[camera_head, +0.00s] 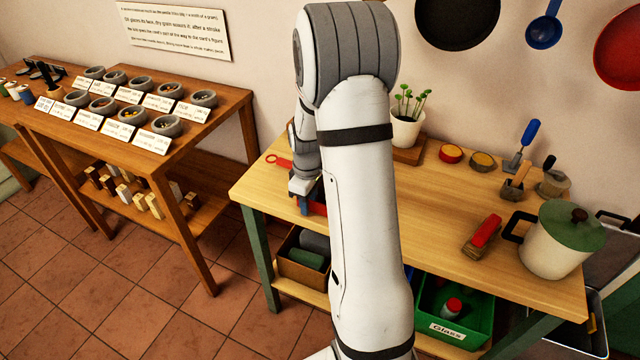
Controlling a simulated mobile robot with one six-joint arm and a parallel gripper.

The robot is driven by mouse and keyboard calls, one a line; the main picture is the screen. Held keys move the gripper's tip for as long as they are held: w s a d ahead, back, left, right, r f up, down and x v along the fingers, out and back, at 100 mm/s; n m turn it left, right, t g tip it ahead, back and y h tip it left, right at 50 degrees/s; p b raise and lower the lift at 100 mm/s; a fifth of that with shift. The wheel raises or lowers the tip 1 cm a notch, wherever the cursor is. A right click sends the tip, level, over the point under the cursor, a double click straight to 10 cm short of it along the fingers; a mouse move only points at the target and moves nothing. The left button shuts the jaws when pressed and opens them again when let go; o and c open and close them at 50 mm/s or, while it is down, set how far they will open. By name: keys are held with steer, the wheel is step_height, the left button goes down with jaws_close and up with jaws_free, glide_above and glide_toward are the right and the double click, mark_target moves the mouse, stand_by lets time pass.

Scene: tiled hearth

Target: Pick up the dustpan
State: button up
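No dustpan shows clearly. A red piece (319,208) on the wooden workbench (440,190), partly hidden behind my arm, may be part of it; its full shape cannot be seen. A red handle with a ring end (278,160) lies on the bench just left of my arm; I cannot tell whether it belongs to the same thing. My gripper (304,204) points down at the bench's left front edge, close to the red piece. My own arm covers much of it, so its opening and any contact are unclear.
My arm blocks the bench's middle. To its right are a red-topped brush (485,231), a green-lidded pot (560,240) and a blue-handled tool (523,145). A potted plant (407,125) stands behind. A green crate (455,322) sits below; a display table (170,165) stands left.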

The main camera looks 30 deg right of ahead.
steer(key=shift+c, duration=0.3)
jaws_close()
steer(key=shift+r, duration=0.1)
